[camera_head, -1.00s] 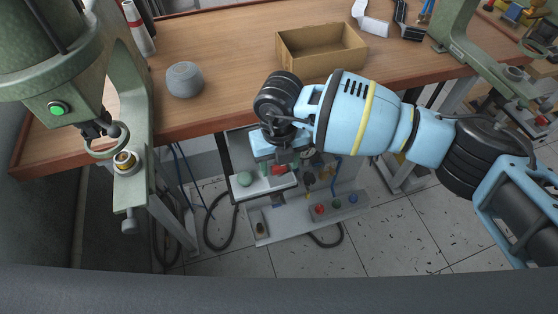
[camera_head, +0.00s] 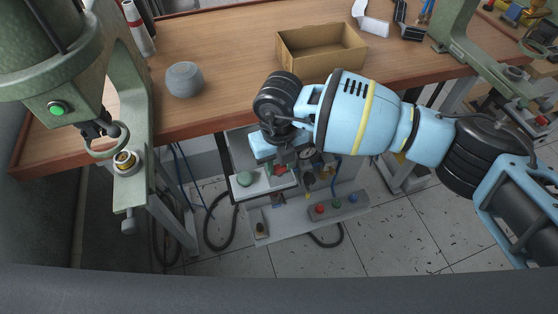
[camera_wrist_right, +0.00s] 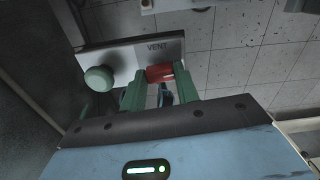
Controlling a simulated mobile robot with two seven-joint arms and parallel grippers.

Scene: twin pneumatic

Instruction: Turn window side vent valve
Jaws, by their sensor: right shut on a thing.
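The vent valve's red handle (camera_wrist_right: 160,73) sits on a light panel (camera_wrist_right: 112,58) marked VENT in the right wrist view. My right gripper (camera_wrist_right: 161,80) is shut on this handle, with one green finger on each side of it. In the head view the red handle (camera_head: 281,170) shows small below my right gripper (camera_head: 287,158), partly hidden by it. A round green knob (camera_wrist_right: 98,79) is on the same panel, left of the handle; it also shows in the head view (camera_head: 244,179). My left gripper is not in view.
The pneumatic unit stands below the wooden table (camera_head: 225,48). A control box (camera_head: 337,208) with coloured buttons is at its lower right. A cardboard box (camera_head: 322,58) and a grey round object (camera_head: 184,79) stand on the table. A green press (camera_head: 130,100) is at left.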

